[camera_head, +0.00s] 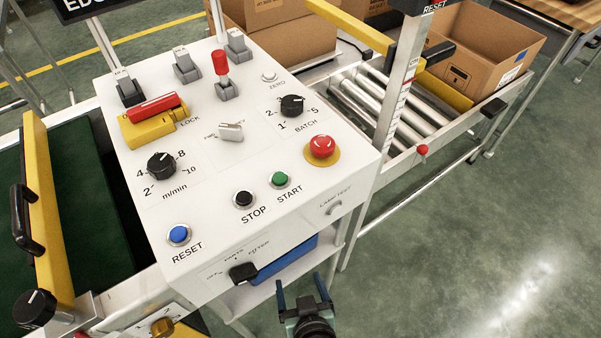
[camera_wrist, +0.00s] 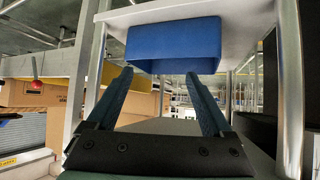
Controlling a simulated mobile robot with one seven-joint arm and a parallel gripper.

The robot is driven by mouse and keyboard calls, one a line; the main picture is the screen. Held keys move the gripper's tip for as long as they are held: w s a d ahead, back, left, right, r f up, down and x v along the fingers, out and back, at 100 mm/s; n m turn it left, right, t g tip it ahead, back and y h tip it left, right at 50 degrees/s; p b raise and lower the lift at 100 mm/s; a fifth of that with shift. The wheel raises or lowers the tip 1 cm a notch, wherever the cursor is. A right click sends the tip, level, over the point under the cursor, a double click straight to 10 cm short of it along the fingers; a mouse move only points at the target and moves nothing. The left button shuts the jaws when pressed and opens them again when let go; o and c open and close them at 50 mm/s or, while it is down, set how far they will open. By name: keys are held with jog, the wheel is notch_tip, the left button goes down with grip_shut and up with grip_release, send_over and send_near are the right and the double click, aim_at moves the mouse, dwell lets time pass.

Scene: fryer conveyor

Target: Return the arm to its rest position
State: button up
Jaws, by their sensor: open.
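My gripper (camera_head: 302,296) is at the bottom centre of the head view, in front of and below the white control panel (camera_head: 222,165). Its two dark fingers stand apart with nothing between them. In the wrist view my gripper (camera_wrist: 160,85) also shows open, pointing toward a blue box (camera_wrist: 174,44) under a white surface. The blue box (camera_head: 285,262) shows partly in the head view below the panel's front edge. The fingers appear apart from the box, though the exact gap is hard to tell.
The panel carries a red emergency button (camera_head: 322,147), a black selector knob (camera_head: 243,271) and several other controls. A roller conveyor (camera_head: 390,105) with a cardboard box (camera_head: 480,50) stands at the right. A green belt (camera_head: 75,215) lies at left. Floor at lower right is clear.

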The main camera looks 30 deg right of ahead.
jog(key=shift+s+a, duration=0.25)
jog(key=shift+s, duration=0.3)
